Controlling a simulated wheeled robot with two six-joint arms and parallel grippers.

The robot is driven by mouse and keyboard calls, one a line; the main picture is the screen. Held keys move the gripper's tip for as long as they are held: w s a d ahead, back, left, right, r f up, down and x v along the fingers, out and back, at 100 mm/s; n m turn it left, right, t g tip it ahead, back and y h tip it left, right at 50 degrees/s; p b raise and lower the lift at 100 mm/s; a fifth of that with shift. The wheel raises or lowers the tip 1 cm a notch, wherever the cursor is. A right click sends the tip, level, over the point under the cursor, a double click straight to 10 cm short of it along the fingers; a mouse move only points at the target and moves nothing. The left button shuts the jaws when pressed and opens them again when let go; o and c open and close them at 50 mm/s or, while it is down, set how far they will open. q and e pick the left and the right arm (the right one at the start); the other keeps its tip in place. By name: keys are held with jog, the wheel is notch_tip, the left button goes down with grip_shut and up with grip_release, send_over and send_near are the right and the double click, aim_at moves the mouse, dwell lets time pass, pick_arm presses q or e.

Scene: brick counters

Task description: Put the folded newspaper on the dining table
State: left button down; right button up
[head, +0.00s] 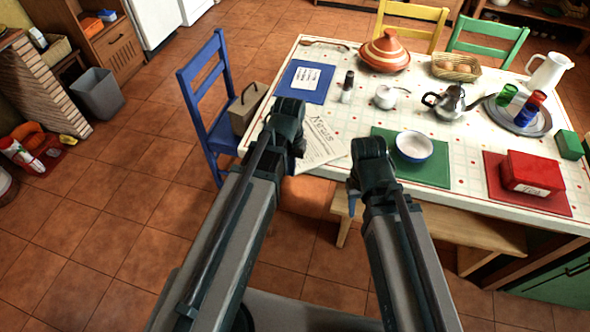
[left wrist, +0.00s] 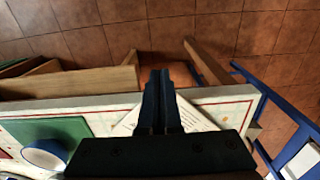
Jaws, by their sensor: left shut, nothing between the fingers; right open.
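The folded newspaper (head: 322,144), a pale sheet with the heading "News", lies on the dining table (head: 335,107) at its near left corner. My left arm hides part of it. My left gripper (head: 290,122) is over the table's left edge beside the newspaper. In the left wrist view my left gripper (left wrist: 160,98) is shut and empty, with the newspaper (left wrist: 199,119) showing behind and beside its fingers. My right gripper (head: 364,170) is open and empty at the table's front edge, right of the newspaper; its fingertips are hard to make out.
A blue mat (head: 318,95), a dark-capped shaker (head: 348,87) and a teapot (head: 450,103) are farther back. A blue chair (head: 203,115) and wooden bench (head: 480,237) flank the table.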

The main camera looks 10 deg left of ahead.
aim_at(297, 170)
pick_arm(q)
jog(key=w+f+b, duration=0.4)
jog(key=f+b, duration=0.5)
jog(key=shift+f, duration=0.3)
jog(key=w, duration=0.3)
jog(key=shift+w+d, duration=0.1)
jog(key=shift+w, duration=0.25)
jog(key=shift+s, duration=0.25)
